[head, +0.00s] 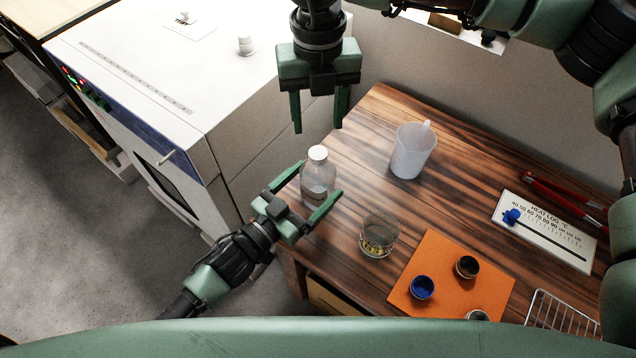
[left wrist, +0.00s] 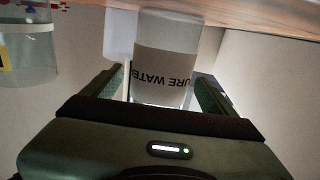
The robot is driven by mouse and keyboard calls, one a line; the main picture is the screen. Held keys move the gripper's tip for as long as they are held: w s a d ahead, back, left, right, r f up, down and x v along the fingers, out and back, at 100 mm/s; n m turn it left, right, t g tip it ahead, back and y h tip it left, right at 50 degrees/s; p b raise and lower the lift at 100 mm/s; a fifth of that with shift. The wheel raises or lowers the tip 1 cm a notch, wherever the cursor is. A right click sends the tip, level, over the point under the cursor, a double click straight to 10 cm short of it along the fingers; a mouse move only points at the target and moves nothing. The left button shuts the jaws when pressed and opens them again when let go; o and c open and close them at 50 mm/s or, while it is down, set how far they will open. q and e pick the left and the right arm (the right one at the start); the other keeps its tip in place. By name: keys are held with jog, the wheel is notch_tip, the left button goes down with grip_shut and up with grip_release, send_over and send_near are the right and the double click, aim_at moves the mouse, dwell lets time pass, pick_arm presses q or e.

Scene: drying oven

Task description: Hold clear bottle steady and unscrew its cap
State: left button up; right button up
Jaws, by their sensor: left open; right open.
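The clear bottle (head: 318,180) stands upright on the wooden table near its left edge, with a white cap (head: 318,153) on top. My left gripper (head: 306,190) is open, with its fingers on either side of the bottle's body. In the left wrist view the bottle (left wrist: 166,75) shows upside down, its label reading "URE WATE", between the two open fingers (left wrist: 165,92); the cap is out of that view. I cannot tell whether the fingers touch it. My right gripper (head: 318,130) is open and empty, pointing down above and slightly behind the cap.
A white oven (head: 190,90) stands left of the table. A translucent jug (head: 411,150) is behind right of the bottle, and a glass beaker (head: 378,236) in front right. An orange mat (head: 440,265) with small pots, a heat log board (head: 545,232) and a wire rack (head: 560,315) lie farther right.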

aim_at(318, 152)
pick_arm(q)
jog(key=shift+x, duration=0.8)
grip_shut()
pick_arm(e)
jog(key=m, duration=0.7)
jog(key=shift+s, duration=0.1)
jog(key=m, duration=0.6)
jog(key=shift+m, duration=0.3)
jog(key=shift+f, duration=4)
jog(key=shift+c, duration=0.3)
